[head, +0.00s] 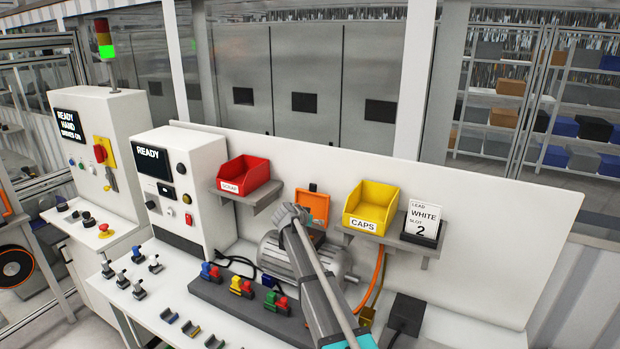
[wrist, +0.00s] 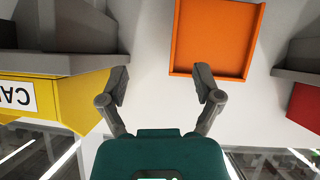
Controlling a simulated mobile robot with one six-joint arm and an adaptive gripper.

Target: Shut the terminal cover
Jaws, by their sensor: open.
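The terminal cover is an orange, rimmed square panel (head: 314,203) that stands raised, open, above the grey motor (head: 281,258) in the head view. My arm hides part of the motor and its terminal area. In the wrist view the cover (wrist: 217,38) is at the top, right of centre, with its rim visible. My gripper (wrist: 160,84) shows there with its two fingers spread and nothing between them. The cover lies beyond the right fingertip; I cannot tell the exact distance. In the head view the fingers cannot be made out behind my arm.
A red scrap bin (head: 244,175) and a yellow caps bin (head: 371,206) sit on shelves either side of the cover. A label stand (head: 421,220) is right of the caps bin. Coloured connectors (head: 240,287) stand on the grey block in front of the motor.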

